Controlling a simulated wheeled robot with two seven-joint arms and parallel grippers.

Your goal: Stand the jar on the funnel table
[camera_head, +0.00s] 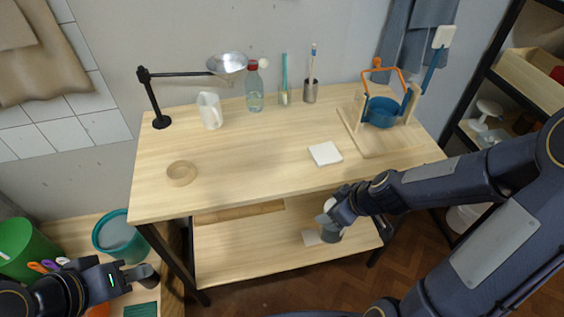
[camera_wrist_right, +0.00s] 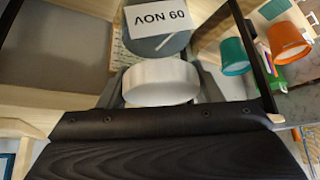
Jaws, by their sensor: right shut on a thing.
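The funnel table (camera_head: 240,160) has a pale wood top with a metal funnel (camera_head: 228,64) on a black arm. My left gripper (camera_head: 130,277) is at lower left, its fingers apart, away from the jar.
The middle and front are mostly clear. A teal bucket (camera_head: 118,238) stands at left.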

